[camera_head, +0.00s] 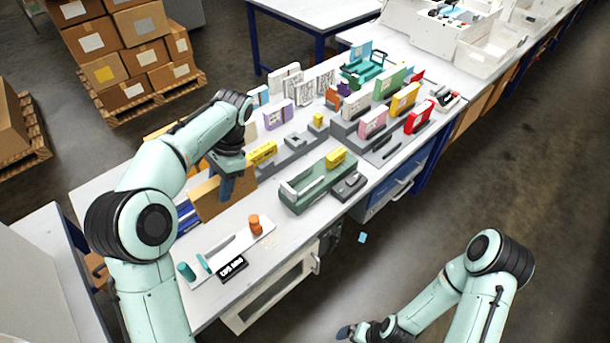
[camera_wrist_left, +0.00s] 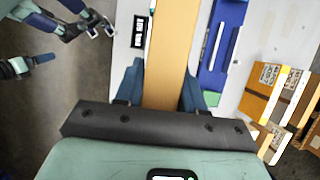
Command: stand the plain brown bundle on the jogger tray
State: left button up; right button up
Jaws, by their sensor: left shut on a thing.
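The plain brown bundle (camera_head: 208,203) is upright over the near left part of the table. My left gripper (camera_head: 228,187) is shut on it from above. In the left wrist view the brown bundle (camera_wrist_left: 168,45) runs between the two fingers of my left gripper (camera_wrist_left: 163,88). A blue tray-like piece (camera_head: 187,217) shows partly behind the bundle, and in the left wrist view (camera_wrist_left: 221,45) it lies to the right of the bundle, apart from it. I cannot tell for sure that it is the jogger tray. My right gripper (camera_head: 346,331) is low, off the table; its jaw state is unclear.
A white strip with an orange cylinder (camera_head: 255,225) and a teal cylinder (camera_head: 186,271) lies in front, beside a black label (camera_head: 232,268). A green machine (camera_head: 318,180) stands to the right. Several coloured packs (camera_head: 373,121) fill the far table. Cartons (camera_head: 125,50) stand behind, left.

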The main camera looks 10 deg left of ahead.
aim_at(310, 181)
jog(key=i+l, duration=0.75)
jog(key=l, duration=0.15)
